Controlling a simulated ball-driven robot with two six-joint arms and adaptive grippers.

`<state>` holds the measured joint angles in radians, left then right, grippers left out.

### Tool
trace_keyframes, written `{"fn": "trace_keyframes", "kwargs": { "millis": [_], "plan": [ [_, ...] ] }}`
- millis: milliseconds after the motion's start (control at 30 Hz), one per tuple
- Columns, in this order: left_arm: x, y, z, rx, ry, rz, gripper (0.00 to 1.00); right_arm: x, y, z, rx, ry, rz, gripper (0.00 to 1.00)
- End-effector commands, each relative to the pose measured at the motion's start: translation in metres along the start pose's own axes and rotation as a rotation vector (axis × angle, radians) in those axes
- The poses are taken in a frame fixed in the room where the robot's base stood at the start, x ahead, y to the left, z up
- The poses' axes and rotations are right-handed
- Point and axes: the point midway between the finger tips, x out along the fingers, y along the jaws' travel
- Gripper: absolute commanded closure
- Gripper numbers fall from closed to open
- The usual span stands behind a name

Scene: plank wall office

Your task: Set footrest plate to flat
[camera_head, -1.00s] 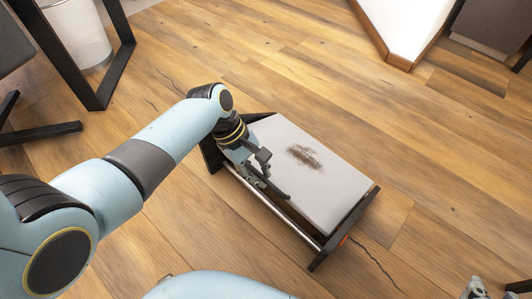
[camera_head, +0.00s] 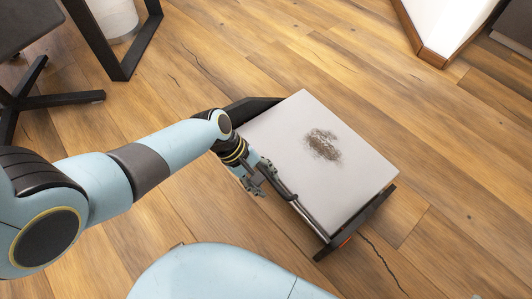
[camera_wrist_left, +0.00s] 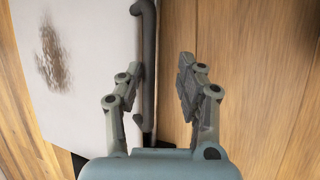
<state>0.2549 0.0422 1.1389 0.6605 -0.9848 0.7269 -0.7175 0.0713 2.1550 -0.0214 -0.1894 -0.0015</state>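The footrest has a pale grey plate (camera_head: 300,170) with a dark scuffed patch, on a low black frame (camera_head: 372,213) on the floor. A dark bar (camera_wrist_left: 149,70) with bent ends runs along the plate's near edge. My left gripper (camera_head: 270,180) is at this near edge. In the left wrist view its two fingers (camera_wrist_left: 158,88) are apart, with the bar between them, close to the left finger. I cannot tell whether that finger touches it. My right gripper does not show clearly.
A metal rail (camera_head: 312,220) runs low along the footrest's near side. A black table leg (camera_head: 115,45) and a chair base (camera_head: 50,100) stand at upper left. A white wall block with a wooden skirting (camera_head: 432,57) is at upper right. Bare plank floor surrounds the footrest.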

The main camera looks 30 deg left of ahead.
Motion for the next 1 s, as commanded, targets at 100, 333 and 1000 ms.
{"fn": "trace_keyframes", "kwargs": {
  "millis": [100,333,1000],
  "plan": [
    [-0.001,0.002,0.0,0.001,0.0,0.003,0.64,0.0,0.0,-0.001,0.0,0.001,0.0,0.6],
    [-0.005,0.004,0.0,0.002,0.001,0.008,0.64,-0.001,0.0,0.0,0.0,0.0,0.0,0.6],
    [-0.117,0.002,-0.001,0.002,0.001,0.004,0.64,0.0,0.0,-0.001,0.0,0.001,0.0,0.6]
  ]
}}
